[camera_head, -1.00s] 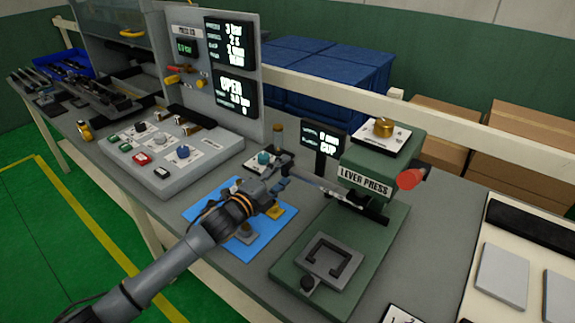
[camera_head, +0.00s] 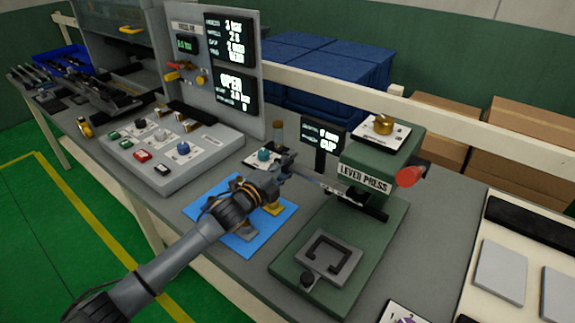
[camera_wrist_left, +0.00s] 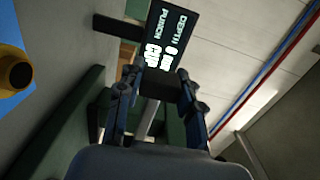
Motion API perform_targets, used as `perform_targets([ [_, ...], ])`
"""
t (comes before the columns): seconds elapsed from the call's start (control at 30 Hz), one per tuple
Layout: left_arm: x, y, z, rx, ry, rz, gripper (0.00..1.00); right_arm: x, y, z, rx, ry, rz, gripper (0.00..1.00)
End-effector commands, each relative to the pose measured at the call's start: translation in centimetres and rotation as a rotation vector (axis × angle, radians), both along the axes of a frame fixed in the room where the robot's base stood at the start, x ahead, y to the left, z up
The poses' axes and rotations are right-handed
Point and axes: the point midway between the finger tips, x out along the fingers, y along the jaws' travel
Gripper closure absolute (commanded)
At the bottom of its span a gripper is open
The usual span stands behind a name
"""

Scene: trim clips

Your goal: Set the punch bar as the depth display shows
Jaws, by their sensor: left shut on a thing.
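The green lever press (camera_head: 350,245) stands on the bench with a red-ended lever (camera_head: 410,176). A dark punch bar (camera_head: 372,208) runs through its head and reaches out to the left. My left gripper (camera_head: 284,168) is at the bar's left end. My right gripper is out of view.
A blue mat (camera_head: 215,212) with yellow and grey parts lies under my left arm. A grey control box (camera_head: 172,152) and a tall panel (camera_head: 185,65) stand to the left. A pale tray (camera_head: 478,270) is at the right. A brass knob (camera_head: 383,125) tops the press.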

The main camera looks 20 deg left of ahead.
Motion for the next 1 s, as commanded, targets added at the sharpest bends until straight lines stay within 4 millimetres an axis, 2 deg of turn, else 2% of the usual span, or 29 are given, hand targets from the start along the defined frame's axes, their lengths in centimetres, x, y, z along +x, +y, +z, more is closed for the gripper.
perform_targets([
  [0.3, -1.3, -3.7, -0.1, -0.001, 0.003, -0.002, 1.0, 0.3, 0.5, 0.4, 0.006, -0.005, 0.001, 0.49],
  [0.6, -1.4, -3.8, -0.1, 0.002, 0.002, 0.0, 1.0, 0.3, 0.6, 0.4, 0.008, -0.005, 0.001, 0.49],
  [0.63, -1.4, -3.8, -0.1, 0.002, 0.002, 0.0, 0.58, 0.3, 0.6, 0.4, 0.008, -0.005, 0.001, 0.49],
  [0.7, -1.4, -3.8, -0.1, 0.001, 0.002, 0.0, 0.43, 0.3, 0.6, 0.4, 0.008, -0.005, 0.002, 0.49],
  [0.73, -1.4, -3.7, -0.1, 0.001, 0.002, 0.0, 0.4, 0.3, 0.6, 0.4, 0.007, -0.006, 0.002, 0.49],
  [1.0, -1.4, -3.7, 0.0, 0.0, 0.001, 0.0, 0.4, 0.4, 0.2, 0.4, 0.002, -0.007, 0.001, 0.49],
])
